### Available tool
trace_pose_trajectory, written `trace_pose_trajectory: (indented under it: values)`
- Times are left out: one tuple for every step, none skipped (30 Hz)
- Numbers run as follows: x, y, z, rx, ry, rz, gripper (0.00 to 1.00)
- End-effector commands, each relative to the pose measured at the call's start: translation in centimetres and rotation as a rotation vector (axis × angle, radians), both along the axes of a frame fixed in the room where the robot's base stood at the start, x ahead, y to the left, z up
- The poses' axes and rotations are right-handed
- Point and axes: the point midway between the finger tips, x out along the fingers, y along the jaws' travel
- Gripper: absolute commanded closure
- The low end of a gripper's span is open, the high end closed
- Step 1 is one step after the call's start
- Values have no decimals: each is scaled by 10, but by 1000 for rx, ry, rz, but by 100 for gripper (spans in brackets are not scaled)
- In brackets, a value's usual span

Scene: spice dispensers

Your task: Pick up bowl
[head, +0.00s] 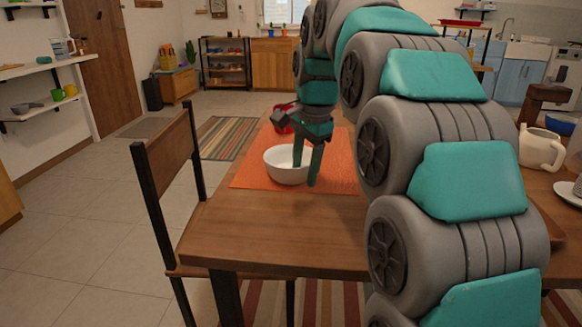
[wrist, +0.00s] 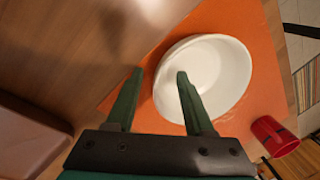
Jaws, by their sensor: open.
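A white bowl (head: 283,170) stands upright on an orange mat (head: 342,172) on the wooden table. It looks empty in the wrist view (wrist: 222,70). My gripper (head: 306,172) is open and points down at the right side of the bowl in the head view. In the wrist view my gripper (wrist: 159,75) has its right finger over the inside of the bowl and its left finger outside, so the near rim lies between them. Nothing is held. I cannot tell how far the fingertips are above the mat.
A red mug (wrist: 274,136) stands close to the bowl. A wooden chair (head: 170,160) is at the table's left side. A cream mug (head: 541,148) and a white saucer (head: 568,190) are on the table at the right. The table's front part (head: 275,230) is clear.

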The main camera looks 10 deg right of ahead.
Motion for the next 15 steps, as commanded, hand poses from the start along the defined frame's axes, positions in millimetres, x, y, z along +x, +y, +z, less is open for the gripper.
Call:
trace_pose_trajectory:
  values:
    - [0, 0, 0, 0, 0, 0, 47]
    - [0, 0, 0, 0, -1, 0, 47]
    - [0, 0, 0, 0, -1, 0, 47]
    - [0, 0, 0, 0, -1, 0, 47]
    - [0, 0, 0, 0, -1, 0, 48]
    - [0, 0, 0, 0, -1, 0, 53]
    - [0, 0, 0, 0, -1, 0, 56]
    - [0, 0, 0, 0, -1, 0, 59]
    - [0, 0, 1, 0, -1, 0, 64]
    - [0, 0, 0, 0, -1, 0, 67]
    - [0, 0, 0, 0, -1, 0, 71]
    - [0, 0, 0, 0, -1, 0, 75]
    - [0, 0, 1, 0, -1, 0, 79]
    - [0, 0, 1, 0, -1, 0, 82]
    - [0, 0, 1, 0, -1, 0, 86]
